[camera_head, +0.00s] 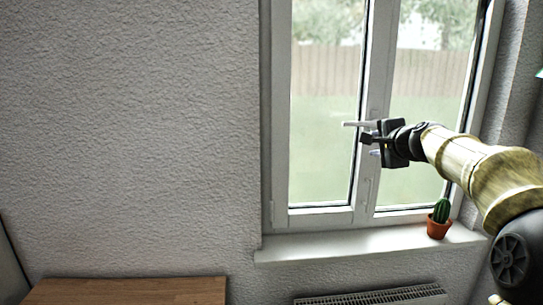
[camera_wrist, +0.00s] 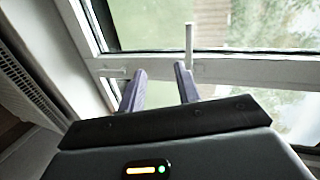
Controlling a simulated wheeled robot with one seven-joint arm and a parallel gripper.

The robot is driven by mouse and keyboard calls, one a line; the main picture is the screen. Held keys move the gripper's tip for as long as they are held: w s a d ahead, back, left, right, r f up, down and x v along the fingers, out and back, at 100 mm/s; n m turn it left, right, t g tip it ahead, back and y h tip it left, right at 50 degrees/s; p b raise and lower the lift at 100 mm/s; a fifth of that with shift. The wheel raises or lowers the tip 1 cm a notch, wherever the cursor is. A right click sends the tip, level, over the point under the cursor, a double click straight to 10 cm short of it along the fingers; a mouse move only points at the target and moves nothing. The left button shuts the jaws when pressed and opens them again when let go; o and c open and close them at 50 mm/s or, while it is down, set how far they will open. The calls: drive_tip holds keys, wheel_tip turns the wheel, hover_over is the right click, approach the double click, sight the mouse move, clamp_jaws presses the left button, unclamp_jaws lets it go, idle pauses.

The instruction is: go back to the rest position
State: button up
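My gripper (camera_wrist: 160,72) is in front of the window, and its two purple-grey fingers stand apart with nothing visible between them. In the head view my gripper (camera_head: 369,146) is at the middle upright of the white window frame (camera_head: 375,75). The white window handle (camera_head: 355,124) sticks out to the left, level, close to the upper side of the gripper. In the wrist view the handle (camera_wrist: 189,42) stands just beyond the right finger; whether they touch I cannot tell. The handle's base is partly hidden by the gripper in the head view.
A potted cactus (camera_head: 438,220) stands on the white window sill (camera_head: 345,245), below my arm. A radiator (camera_head: 375,297) is under the sill. A wooden top (camera_head: 130,290) is at the lower left. The space before the left wall is clear.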

drive_tip(key=s+a+f+n+g, duration=0.2)
drive_tip(key=s+a+f+n, duration=0.15)
drive_tip(key=f, duration=0.35)
drive_tip(key=s+a+f+n+g, duration=0.2)
drive_tip(key=s+a+f, duration=0.15)
drive_tip(key=f, duration=0.35)
drive_tip(key=s+a+f+n+g, duration=0.2)
drive_tip(key=a+f, duration=0.3)
drive_tip(key=f, duration=0.2)
drive_tip(key=s+a+f+n+g+p, duration=0.1)
drive_tip(key=s+f+n+g, duration=0.2)
drive_tip(key=s+f, duration=0.4)
drive_tip(key=s+a+f+n+g+h, duration=0.1)
drive_tip(key=s+f+n, duration=0.4)
drive_tip(key=s, duration=1)
drive_tip(key=shift+a+f+n+g+p, duration=0.4)
drive_tip(key=shift+a+f+g, duration=0.25)
drive_tip(key=shift+f+g, duration=0.25)
drive_tip(key=shift+c, duration=0.5)
